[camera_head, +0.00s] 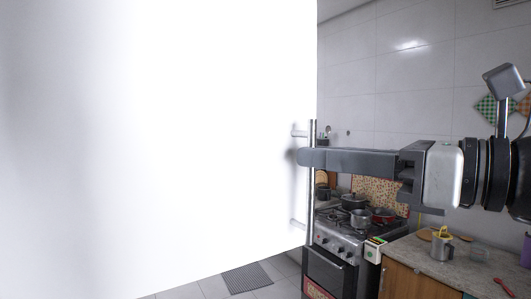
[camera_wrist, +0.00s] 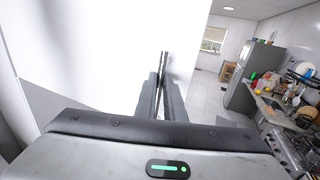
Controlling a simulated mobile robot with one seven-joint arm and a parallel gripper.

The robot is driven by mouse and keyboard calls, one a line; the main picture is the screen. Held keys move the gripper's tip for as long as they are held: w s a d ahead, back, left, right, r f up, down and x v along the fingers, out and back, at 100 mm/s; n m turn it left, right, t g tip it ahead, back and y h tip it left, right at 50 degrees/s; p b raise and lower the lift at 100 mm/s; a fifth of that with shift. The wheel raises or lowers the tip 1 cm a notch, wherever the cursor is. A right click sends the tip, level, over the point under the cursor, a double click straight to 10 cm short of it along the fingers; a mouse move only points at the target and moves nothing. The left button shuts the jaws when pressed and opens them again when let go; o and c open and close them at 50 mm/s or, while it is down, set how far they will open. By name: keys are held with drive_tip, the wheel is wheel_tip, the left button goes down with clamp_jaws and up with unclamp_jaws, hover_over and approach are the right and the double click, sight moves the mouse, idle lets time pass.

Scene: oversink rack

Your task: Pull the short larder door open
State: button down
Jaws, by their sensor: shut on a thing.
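The short larder door (camera_head: 200,140) is a large plain white panel filling the left of the head view. Its edge stands out in front of the stove and room behind. A vertical metal bar handle (camera_head: 311,190) is mounted near its right edge. My gripper (camera_head: 308,157) comes in from the right and is shut on the handle, near its upper half. In the wrist view the two fingers (camera_wrist: 161,95) close around the thin handle bar (camera_wrist: 165,62), with the white door (camera_wrist: 100,60) behind it. The door's hinge side is out of view.
A stove (camera_head: 340,245) with several pots stands behind the door edge.

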drive_tip(key=shift+s+a, duration=0.1)
drive_tip(key=shift+s, duration=0.1)
drive_tip(key=c, duration=1.9)
unclamp_jaws()
drive_tip(key=shift+a, duration=0.1)
drive_tip(key=shift+o, duration=0.2)
drive_tip(key=v, duration=1.7)
drive_tip(key=shift+d+b, duration=0.3)
